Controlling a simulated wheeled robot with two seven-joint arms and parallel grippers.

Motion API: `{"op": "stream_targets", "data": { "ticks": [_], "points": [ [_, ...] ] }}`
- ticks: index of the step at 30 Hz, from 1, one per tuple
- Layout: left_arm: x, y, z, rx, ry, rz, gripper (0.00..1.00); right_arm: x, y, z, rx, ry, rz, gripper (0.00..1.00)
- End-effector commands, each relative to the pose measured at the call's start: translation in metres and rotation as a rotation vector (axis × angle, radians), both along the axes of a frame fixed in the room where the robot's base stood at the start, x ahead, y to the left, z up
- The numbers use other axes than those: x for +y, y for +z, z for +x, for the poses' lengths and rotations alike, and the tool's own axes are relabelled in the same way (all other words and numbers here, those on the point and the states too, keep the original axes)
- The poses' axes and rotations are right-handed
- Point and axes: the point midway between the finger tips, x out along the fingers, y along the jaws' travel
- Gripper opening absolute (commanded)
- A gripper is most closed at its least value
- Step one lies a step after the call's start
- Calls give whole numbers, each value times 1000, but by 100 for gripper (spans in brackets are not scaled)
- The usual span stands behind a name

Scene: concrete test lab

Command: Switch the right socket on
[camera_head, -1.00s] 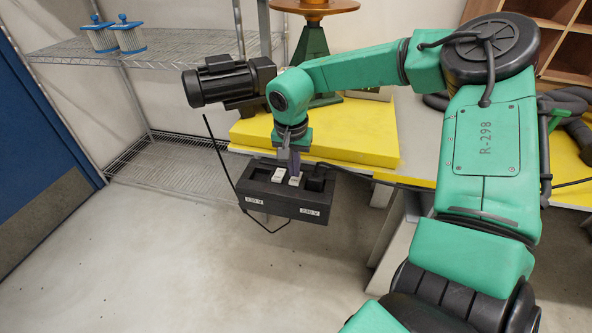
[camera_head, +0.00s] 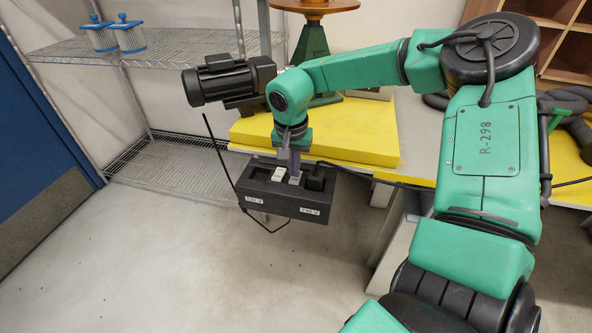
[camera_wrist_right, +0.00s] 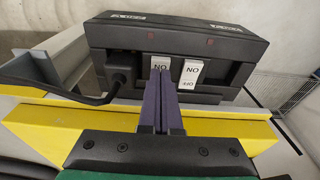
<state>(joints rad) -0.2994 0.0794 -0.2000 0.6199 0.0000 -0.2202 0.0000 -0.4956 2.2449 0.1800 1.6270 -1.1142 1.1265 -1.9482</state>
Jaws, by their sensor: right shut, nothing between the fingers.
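A dark socket box (camera_head: 270,203) with "230 V" labels hangs at the front edge of the yellow-topped bench. It has two white rocker switches: the left one (camera_head: 279,174) and the right one (camera_head: 293,180), beside a black plug (camera_head: 316,178). My right gripper (camera_head: 295,174) points down at the right switch, shut and empty. In the right wrist view, where the box appears turned around, its fingertips (camera_wrist_right: 161,73) are at the right switch (camera_wrist_right: 166,62) and cover its lower half. Whether they touch is unclear. The other switch (camera_wrist_right: 190,73) is uncovered. My left gripper is out of view.
A black cable (camera_wrist_right: 60,93) runs from the plug along the bench edge. A yellow slab (camera_head: 350,140) lies on the bench behind the box. A black motor-like unit (camera_head: 220,80) is near my right wrist. A wire shelf (camera_head: 160,45) stands left; the floor in front is clear.

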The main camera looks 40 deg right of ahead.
Motion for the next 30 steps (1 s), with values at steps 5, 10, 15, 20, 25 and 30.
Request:
{"op": "stream_targets", "data": {
  "ticks": [5,10,15,20,25,30],
  "points": [
    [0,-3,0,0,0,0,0,0,-4,0,0,0,0,0],
    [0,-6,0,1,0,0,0,0,-6,0,0,0,0,0],
    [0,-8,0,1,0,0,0,0,-9,0,0,0,0,0],
    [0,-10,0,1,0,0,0,0,-11,0,0,0,0,0],
    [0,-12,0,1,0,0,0,0,-14,0,0,0,0,0],
    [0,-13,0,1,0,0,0,0,-14,0,0,0,0,0]
  ]
}}
